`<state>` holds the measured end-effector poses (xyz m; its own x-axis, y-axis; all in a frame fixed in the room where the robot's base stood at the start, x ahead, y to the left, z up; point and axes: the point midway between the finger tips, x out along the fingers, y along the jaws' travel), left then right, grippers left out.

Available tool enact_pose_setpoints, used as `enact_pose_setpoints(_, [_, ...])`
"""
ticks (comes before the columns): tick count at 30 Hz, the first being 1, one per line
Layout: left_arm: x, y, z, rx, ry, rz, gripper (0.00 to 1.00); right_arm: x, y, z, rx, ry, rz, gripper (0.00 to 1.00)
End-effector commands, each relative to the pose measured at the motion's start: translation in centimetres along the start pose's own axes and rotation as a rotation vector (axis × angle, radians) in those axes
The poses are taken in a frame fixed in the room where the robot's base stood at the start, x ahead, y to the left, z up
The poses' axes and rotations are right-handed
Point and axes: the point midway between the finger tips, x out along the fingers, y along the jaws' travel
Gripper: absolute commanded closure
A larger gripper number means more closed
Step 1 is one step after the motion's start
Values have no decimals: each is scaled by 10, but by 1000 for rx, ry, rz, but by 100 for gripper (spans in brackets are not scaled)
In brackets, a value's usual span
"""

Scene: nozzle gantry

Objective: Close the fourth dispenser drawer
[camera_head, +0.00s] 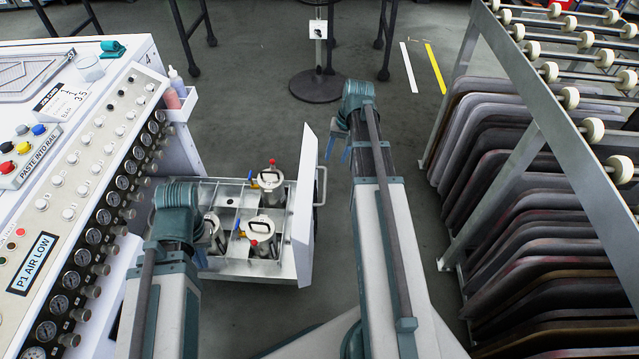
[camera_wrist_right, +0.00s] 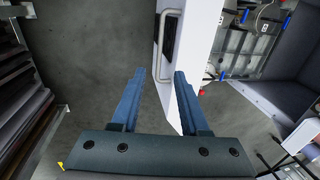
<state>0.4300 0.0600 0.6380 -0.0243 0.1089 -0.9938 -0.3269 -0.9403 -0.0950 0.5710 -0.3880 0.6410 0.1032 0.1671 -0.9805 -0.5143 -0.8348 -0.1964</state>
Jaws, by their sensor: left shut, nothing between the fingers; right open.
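A dispenser drawer (camera_head: 225,264) is pulled out from the console side, with several metal canisters standing in its grid. Its white front panel (camera_head: 304,205) carries a bar handle (camera_head: 321,187) facing right. My right gripper (camera_head: 340,147) is open and empty, to the right of and beyond the panel in the head view. In the right wrist view the open fingers (camera_wrist_right: 156,75) point towards the panel (camera_wrist_right: 187,60) and handle (camera_wrist_right: 164,45); I cannot tell if they touch. My left gripper (camera_head: 200,258) is shut and empty, over the drawer's near left part, partly hiding a canister (camera_head: 214,232).
The console (camera_head: 100,150) with gauges and knobs stands on the left. A rack (camera_head: 545,95) of dark panels and white rollers fills the right. A stand with a round base (camera_head: 317,87) is at the back. The floor (camera_head: 270,95) behind the drawer is clear.

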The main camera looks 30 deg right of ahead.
Motion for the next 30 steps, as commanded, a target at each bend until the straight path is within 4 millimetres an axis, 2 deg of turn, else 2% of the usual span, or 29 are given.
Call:
enact_pose_setpoints(5, [8,1,0,0,0,0,100,8,0,0,-2,0,1,55])
enact_pose_setpoints(11, [27,2,-2,0,0,-2,100,28,0,0,-3,-1,1,55])
enact_pose_setpoints(30, [115,9,-7,8,2,-11,100,118,0,0,-3,-1,1,55])
